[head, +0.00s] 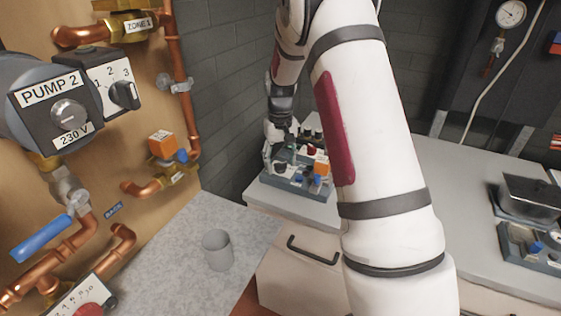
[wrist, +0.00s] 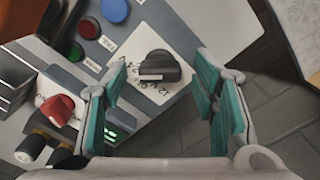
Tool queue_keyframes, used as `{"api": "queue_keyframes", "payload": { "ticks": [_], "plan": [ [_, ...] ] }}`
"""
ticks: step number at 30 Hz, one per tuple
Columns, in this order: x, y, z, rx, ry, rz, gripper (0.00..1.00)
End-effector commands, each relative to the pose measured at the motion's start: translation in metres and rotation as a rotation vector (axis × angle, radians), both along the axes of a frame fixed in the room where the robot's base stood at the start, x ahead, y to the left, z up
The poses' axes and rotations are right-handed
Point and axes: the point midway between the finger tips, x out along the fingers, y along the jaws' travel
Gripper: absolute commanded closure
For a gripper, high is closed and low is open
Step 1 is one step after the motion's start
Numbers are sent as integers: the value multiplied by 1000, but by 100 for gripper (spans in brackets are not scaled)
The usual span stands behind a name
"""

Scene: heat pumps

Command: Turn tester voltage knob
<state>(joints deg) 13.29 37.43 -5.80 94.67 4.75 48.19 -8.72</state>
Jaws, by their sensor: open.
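The tester (head: 292,184) sits on the counter behind my arm in the head view. In the wrist view its grey panel carries a black knob (wrist: 158,67) on a white dial plate. The plate's lettering is only partly readable, so I cannot confirm that it is the voltage knob. A red knob (wrist: 58,110) is on another white plate to the left. My gripper (wrist: 164,92) is open, with its teal finger pads on either side of the black knob and apart from it. In the head view my gripper (head: 276,135) is over the tester, partly hidden.
The tester also has a blue button (wrist: 115,10), a red button (wrist: 88,28) and a green lit display (wrist: 118,132). A grey cup (head: 217,250) stands on the near counter. Pump 2 (head: 60,105) and copper pipes are on the left. Another device (head: 530,220) is at far right.

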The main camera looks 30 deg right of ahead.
Motion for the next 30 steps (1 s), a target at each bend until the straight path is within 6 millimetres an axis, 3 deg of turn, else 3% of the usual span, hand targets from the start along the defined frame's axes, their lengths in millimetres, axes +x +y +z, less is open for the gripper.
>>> {"api": "queue_keyframes", "payload": {
  "ticks": [18,30],
  "plan": [
    [1,0,104,-2,-3,0,47],
    [0,0,117,0,1,-1,47]
  ]
}}
